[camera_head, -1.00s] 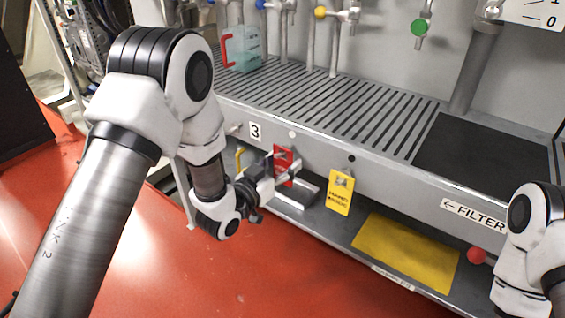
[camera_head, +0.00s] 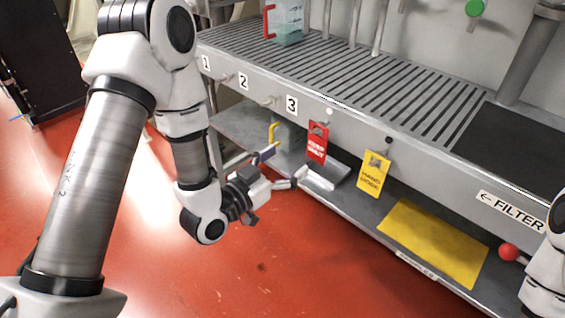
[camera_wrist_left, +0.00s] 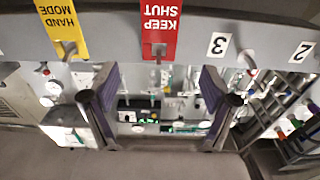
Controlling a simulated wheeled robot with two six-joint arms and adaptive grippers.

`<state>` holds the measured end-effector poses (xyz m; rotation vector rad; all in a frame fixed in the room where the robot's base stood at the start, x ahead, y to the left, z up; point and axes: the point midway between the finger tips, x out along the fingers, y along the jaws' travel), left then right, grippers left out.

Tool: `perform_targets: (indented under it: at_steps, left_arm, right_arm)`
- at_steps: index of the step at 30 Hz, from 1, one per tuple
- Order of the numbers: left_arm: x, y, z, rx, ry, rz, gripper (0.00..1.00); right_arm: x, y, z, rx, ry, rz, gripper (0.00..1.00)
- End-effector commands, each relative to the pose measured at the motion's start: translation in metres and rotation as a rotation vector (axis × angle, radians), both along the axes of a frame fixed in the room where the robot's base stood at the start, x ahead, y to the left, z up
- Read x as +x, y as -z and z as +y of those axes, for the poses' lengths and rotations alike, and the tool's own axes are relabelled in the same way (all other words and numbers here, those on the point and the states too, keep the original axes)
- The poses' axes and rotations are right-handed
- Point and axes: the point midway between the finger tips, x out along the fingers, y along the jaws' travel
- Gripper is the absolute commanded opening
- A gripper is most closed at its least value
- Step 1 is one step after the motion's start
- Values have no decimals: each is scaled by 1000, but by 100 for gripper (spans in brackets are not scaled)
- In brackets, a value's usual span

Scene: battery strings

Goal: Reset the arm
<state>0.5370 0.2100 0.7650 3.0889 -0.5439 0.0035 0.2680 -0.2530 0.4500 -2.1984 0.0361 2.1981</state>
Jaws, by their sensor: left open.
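My left arm comes in from the left in the head view. Its gripper (camera_head: 281,166) is open and empty, below and to the left of the red tag (camera_head: 317,143). In the left wrist view the two dark fingers of the open gripper (camera_wrist_left: 158,98) stand wide apart with nothing between them. The red tag, reading KEEP SHUT in that view (camera_wrist_left: 160,30), hangs from the front panel beyond the fingers. My right arm shows only in part at the right edge of the head view; its gripper is out of sight.
A yellow tag (camera_head: 373,173) hangs right of the red one. The metal bench (camera_head: 350,75) has a slatted top and a lower shelf with a yellow sheet (camera_head: 432,243). A red knob (camera_head: 508,252) is near my right arm. Red floor (camera_head: 270,265) in front is clear.

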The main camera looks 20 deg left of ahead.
Motion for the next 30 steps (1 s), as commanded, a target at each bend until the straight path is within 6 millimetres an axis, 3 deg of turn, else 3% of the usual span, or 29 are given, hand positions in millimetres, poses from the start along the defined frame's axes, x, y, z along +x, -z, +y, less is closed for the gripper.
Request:
perform_targets:
  at_steps: [7,10,11,14,18,21,25,30]
  left_arm:
    - [-11,1,3,-1,1,0,86]
    - [-16,19,1,4,7,41,86]
    - [-20,31,-2,8,14,67,86]
    - [-40,92,-10,52,30,210,86]
    - [-91,198,-7,162,8,585,86]
    - [-136,254,3,220,-30,845,86]
    - [-194,298,21,266,-113,1154,86]
    - [-262,316,43,255,-282,1524,86]
  right_arm:
    - [0,0,0,0,0,0,40]
    - [0,0,0,0,0,0,40]
    - [0,0,0,0,0,0,40]
    - [0,0,0,0,0,0,40]
    - [0,0,0,0,0,0,40]
    - [0,0,0,0,0,0,40]
    - [0,0,0,0,0,0,40]
    - [0,0,0,0,0,0,40]
